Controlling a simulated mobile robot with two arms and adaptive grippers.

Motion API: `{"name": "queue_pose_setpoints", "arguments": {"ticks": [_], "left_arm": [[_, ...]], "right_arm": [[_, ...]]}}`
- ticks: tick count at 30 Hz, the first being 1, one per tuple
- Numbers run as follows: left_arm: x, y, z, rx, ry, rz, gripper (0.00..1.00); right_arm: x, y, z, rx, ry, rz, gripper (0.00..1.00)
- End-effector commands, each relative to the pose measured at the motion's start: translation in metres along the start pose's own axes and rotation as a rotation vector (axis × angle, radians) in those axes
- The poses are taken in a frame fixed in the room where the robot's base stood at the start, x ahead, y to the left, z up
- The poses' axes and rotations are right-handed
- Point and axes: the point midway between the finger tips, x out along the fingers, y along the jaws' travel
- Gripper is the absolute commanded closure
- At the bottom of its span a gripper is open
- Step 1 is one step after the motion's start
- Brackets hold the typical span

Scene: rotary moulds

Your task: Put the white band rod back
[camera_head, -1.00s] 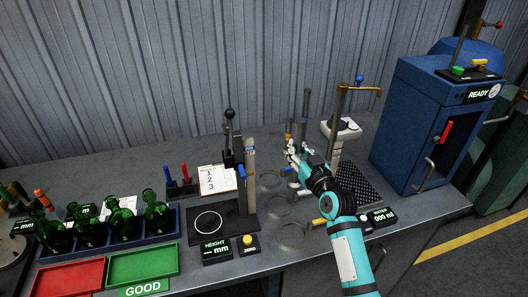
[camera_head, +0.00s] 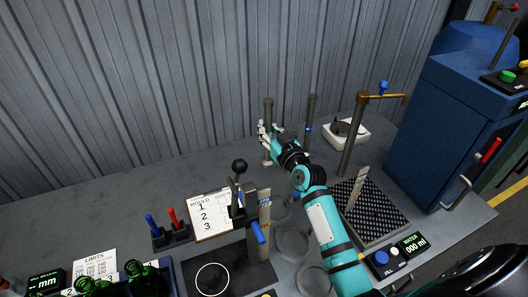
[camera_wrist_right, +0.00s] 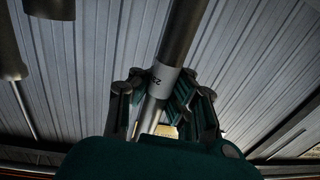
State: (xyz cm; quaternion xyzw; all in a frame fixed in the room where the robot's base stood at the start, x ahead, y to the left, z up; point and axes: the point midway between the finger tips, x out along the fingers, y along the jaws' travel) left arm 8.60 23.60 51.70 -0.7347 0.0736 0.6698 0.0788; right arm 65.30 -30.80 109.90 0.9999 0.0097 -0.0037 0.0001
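The white band rod (camera_head: 268,106) is a plain grey metal rod, upright at the back of the bench near the wall. Whether the rod's lower end touches the bench is unclear. A second upright rod (camera_head: 310,108) with a blue band stands to its right. My left gripper is out of view.
A mould clipboard (camera_head: 212,214) and a dark stand with a lever (camera_head: 240,190) are left of my right arm. Metal rings (camera_head: 293,244) lie beside the arm. A brass-topped post (camera_head: 350,135), white scale (camera_head: 346,133) and blue cabinet (camera_head: 440,120) stand right. The back left bench is clear.

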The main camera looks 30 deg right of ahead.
Motion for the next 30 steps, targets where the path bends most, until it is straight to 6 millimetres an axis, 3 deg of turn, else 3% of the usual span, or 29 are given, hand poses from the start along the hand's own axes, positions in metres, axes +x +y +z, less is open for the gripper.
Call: {"name": "queue_pose_setpoints", "arguments": {"ticks": [3, 6, 12, 17, 26, 30], "left_arm": [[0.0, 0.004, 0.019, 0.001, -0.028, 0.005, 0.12], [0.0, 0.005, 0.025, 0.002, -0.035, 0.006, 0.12], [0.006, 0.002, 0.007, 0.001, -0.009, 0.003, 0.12], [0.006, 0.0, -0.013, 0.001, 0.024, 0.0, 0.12], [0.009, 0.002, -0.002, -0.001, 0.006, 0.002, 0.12], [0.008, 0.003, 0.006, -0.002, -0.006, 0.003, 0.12]], "right_arm": [[0.0, 0.001, 0.017, -0.002, 0.003, 0.001, 1.0], [0.001, 0.0, 0.025, -0.002, 0.004, 0.0, 1.0], [0.001, 0.0, 0.054, -0.003, 0.003, 0.0, 1.0], [0.001, 0.001, 0.061, -0.002, 0.006, 0.002, 1.0], [0.001, 0.0, 0.065, -0.001, 0.005, 0.001, 1.0], [0.001, 0.0, 0.065, -0.001, 0.002, 0.001, 0.81]]}}
